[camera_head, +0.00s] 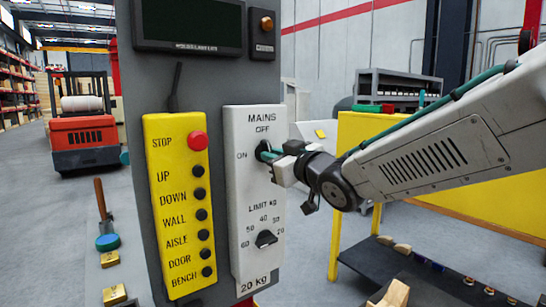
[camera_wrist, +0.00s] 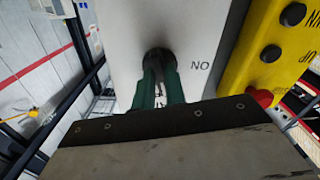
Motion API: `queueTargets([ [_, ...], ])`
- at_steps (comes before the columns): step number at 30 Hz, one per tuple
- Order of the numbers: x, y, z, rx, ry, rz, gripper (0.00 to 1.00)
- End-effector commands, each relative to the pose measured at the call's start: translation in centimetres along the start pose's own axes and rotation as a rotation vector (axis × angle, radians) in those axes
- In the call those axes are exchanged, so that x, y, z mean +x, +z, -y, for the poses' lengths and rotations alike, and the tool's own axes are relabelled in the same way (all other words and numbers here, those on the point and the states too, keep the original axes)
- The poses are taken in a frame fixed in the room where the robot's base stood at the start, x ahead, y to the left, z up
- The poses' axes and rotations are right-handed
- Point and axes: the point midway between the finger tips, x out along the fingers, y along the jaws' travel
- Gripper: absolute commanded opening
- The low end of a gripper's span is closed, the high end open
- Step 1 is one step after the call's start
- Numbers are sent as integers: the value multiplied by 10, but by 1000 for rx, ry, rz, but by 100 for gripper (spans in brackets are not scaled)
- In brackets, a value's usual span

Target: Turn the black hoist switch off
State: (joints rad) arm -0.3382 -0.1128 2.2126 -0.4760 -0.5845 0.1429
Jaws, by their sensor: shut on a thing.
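The black mains switch (camera_head: 263,146) is a round knob on the white panel (camera_head: 240,200), with OFF printed above it and ON to its left. My gripper (camera_head: 266,154) reaches in from the right, and its green fingers are shut on this knob. In the wrist view, the two green fingertips (camera_wrist: 160,82) sit on either side of the black knob (camera_wrist: 158,55), and the ON lettering shows upside down beside it. The fingers cover much of the knob, so I cannot tell exactly where it points.
Below is a second black knob (camera_head: 266,239), marked LIMIT KG. A yellow button panel (camera_head: 177,205) with a red stop button (camera_head: 197,141) is close on the left. A dark display (camera_head: 190,22) is above. A yellow bench (camera_head: 385,135) stands behind my arm.

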Motion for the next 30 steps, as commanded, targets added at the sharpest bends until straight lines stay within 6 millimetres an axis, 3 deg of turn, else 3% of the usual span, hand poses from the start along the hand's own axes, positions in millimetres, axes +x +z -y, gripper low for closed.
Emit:
queueTargets([
  [13,-1,5,2,207,-2,11,0],
  [29,-1,6,3,230,-3,12,0],
  [30,-1,6,3,230,-3,12,18],
])
